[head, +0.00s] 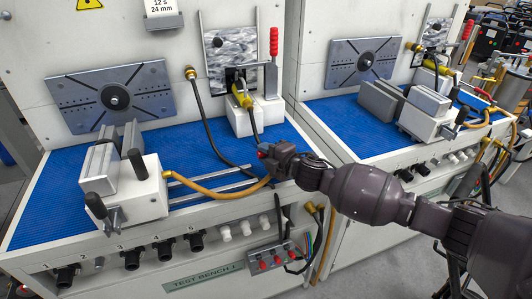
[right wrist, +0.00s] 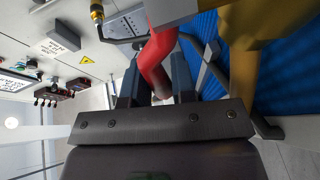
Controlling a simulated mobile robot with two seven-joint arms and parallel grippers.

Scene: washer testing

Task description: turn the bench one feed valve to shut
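My right gripper (head: 268,153) is low at the front of bench one's blue worktop, near the front edge. In the right wrist view its two dark fingers (right wrist: 156,82) stand apart with a bent red lever (right wrist: 157,62) between them, and they look closed up on it. The lever reads as the feed valve's handle. In the head view only a small red bit of it (head: 262,154) shows beside the fingertips; the gripper hides the valve body. A yellow-brown hose (head: 215,193) runs to this spot from the left. My left gripper is not in view.
A grey-white vise (head: 130,188) stands left on bench one. A red-handled toggle clamp (head: 273,48) stands behind the gripper, and a black hose (head: 205,120) hangs nearby. Knobs (head: 132,258) and a red-button box (head: 272,258) line the front. Bench two (head: 385,125) is at right.

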